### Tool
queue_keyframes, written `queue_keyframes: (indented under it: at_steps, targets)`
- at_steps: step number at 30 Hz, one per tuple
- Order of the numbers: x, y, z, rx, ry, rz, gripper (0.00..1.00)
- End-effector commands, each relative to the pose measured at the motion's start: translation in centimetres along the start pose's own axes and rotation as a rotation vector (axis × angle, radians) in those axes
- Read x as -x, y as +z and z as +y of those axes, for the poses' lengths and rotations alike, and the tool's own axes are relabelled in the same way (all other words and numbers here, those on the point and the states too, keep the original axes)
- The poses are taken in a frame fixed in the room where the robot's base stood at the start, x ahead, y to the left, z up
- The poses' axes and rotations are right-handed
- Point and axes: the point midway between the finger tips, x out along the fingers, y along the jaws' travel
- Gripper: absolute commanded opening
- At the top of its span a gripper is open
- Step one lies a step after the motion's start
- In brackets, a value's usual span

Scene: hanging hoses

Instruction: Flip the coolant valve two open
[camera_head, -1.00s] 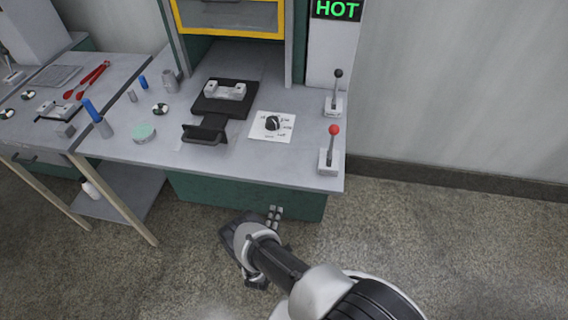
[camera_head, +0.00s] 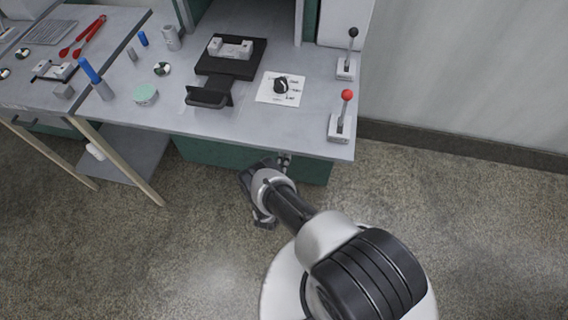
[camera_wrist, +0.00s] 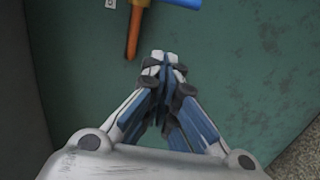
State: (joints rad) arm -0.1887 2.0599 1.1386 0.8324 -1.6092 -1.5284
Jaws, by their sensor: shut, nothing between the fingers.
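In the wrist view, an orange lever (camera_wrist: 133,32) hangs down from a blue pipe or hose fitting (camera_wrist: 178,3) on a green panel (camera_wrist: 240,75). The top of the lever is cut off by the frame edge. In the head view, my gripper (camera_head: 284,163) is at the bench's front edge; no valve shows there.
The workbench (camera_head: 270,135) has a green cabinet (camera_head: 200,155) under it. Open floor lies in front.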

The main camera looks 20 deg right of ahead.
Motion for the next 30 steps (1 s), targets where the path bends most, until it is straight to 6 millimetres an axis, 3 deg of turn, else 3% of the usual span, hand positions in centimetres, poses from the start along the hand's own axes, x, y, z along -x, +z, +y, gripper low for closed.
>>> queue_keyframes:
  at_steps: [8,15,30]
  targets:
    - [-6.0,0.2,-0.1,-0.001,0.002,-0.004,0.0]
    - [-6.5,3.4,-0.1,0.002,-0.001,-0.002,0.0]
    - [-6.6,4.1,-0.1,0.0,0.0,-0.001,0.0]
